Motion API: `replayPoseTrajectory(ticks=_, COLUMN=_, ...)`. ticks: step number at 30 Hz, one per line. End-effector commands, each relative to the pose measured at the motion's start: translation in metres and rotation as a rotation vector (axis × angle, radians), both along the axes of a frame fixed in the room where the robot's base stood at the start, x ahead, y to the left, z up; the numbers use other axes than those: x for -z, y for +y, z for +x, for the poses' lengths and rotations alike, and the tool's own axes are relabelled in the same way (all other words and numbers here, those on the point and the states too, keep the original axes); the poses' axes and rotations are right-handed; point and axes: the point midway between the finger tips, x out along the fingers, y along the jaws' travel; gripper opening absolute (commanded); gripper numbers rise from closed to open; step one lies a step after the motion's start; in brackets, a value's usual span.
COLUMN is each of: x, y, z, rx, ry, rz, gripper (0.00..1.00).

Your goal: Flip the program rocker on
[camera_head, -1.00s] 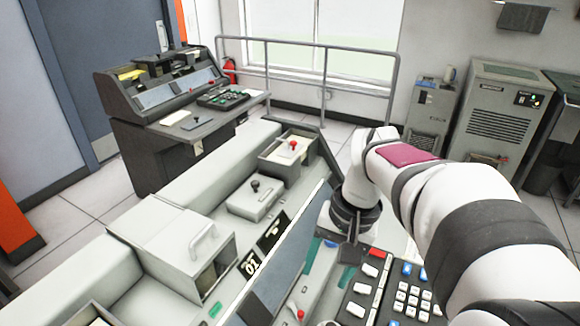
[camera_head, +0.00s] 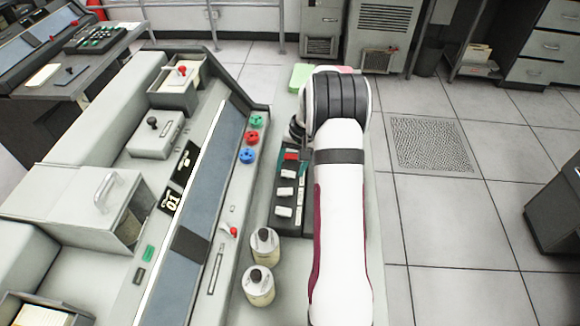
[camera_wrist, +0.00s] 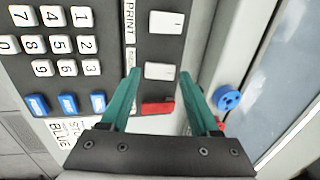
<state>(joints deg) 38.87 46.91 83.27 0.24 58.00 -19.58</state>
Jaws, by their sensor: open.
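A dark panel carries a column of white rockers, and its end nearest my gripper has a red one (camera_wrist: 158,108). In the wrist view a white rocker (camera_wrist: 159,71) lies between the tips of my gripper (camera_wrist: 160,74), which is open with teal fingers pointing at the panel. Another white rocker (camera_wrist: 166,22) is farther up, beside the word PRINT. The label by the middle rocker is too small to read, so I cannot tell which is the program rocker or how it is set. In the head view several white rockers (camera_head: 284,191) show left of my arm, which hides most of my gripper.
A keypad with white keys (camera_wrist: 57,44) and blue keys (camera_wrist: 68,103) lies beside the rockers. A blue knob (camera_wrist: 228,98) is to the right. In the head view two capped bottles (camera_head: 259,285) stand near the rocker panel, and a red-tipped lever (camera_head: 231,231) is left of them.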

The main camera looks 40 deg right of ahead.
Motion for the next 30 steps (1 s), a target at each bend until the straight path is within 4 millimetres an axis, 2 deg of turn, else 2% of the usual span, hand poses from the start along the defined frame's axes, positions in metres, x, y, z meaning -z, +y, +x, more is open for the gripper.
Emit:
replayPoseTrajectory(ticks=4, x=0.0085, y=0.0015, z=0.0013, rx=0.0, ry=-0.001, rz=0.001, gripper=0.62)
replayPoseTrajectory(ticks=12, x=0.0096, y=0.0015, z=0.0015, rx=0.0, ry=-0.001, rz=-0.001, gripper=0.61)
replayPoseTrajectory(ticks=22, x=0.0092, y=0.0015, z=0.0015, rx=0.0, ry=-0.001, rz=-0.001, gripper=0.01)
replayPoseTrajectory(ticks=26, x=0.009, y=0.0023, z=0.0022, rx=-0.003, ry=0.012, rz=-0.011, gripper=0.0)
replayPoseTrajectory(ticks=30, x=0.0088, y=0.0072, z=0.0065, rx=-0.008, ry=0.112, rz=-0.112, gripper=0.0)
